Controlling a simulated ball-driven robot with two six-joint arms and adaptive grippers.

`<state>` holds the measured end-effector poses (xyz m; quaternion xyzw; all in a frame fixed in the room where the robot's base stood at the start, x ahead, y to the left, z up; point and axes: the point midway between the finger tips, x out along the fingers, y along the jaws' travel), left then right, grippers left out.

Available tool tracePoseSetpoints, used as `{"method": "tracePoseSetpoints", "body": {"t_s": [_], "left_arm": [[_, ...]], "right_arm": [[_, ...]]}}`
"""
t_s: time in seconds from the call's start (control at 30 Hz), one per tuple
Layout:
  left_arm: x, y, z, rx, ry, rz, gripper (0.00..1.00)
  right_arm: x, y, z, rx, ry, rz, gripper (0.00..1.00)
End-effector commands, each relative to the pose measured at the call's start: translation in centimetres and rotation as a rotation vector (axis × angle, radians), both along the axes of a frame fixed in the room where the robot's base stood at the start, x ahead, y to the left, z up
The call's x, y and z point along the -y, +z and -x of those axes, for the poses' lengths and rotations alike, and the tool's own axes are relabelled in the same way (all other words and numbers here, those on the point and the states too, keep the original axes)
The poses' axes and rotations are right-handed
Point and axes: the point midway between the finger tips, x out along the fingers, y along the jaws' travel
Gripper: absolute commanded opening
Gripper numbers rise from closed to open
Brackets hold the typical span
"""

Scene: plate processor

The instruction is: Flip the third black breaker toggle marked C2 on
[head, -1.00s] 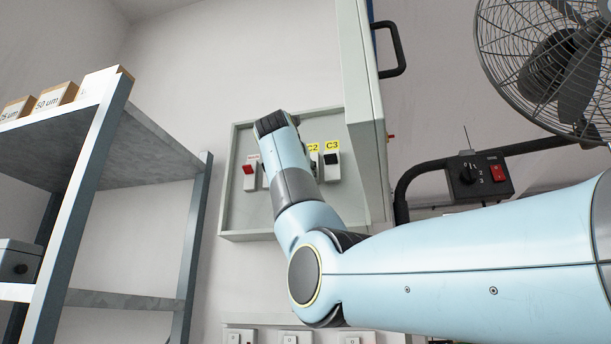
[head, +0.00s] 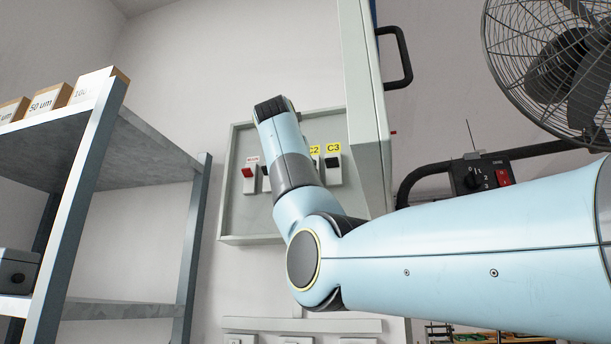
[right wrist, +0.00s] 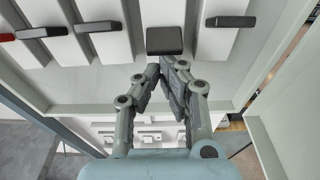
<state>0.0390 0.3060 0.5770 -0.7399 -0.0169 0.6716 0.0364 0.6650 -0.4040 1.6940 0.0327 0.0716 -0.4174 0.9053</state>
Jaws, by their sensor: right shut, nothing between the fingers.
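The breaker panel (head: 236,222) hangs on the wall with a red toggle (head: 247,172) at left. The yellow C2 label (head: 314,149) shows partly beside my right arm, which hides most of the breaker under it. The C3 breaker (head: 334,170) stands to its right. In the right wrist view, the third black toggle (right wrist: 165,40) shows a broader face and sits lower in the picture than the black toggles beside it. My right gripper (right wrist: 162,66) is shut and empty, its tips just below that toggle; contact cannot be told. My left gripper is out of view.
The fourth black toggle (right wrist: 232,22) and second black toggle (right wrist: 98,27) flank the third closely. The open panel door (head: 362,110) stands right of the breakers. A metal shelf (head: 190,245) is at left, a fan (head: 550,70) at right.

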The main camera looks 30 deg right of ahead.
Motion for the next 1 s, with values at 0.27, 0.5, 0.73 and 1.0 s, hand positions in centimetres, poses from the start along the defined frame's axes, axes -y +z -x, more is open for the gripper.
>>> {"method": "tracePoseSetpoints", "body": {"t_s": [0.27,0.5,0.73,1.0], "left_arm": [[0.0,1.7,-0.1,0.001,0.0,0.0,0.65],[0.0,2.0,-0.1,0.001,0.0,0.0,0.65],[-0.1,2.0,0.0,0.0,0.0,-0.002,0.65],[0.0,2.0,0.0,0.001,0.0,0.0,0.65]], "right_arm": [[-0.5,1.4,0.4,0.002,0.001,0.0,0.0],[-0.6,1.7,0.5,0.0,0.0,0.0,0.0],[-1.4,1.8,1.1,0.002,0.002,0.001,0.0],[-5.5,2.7,4.4,0.003,0.005,0.0,0.0]]}}
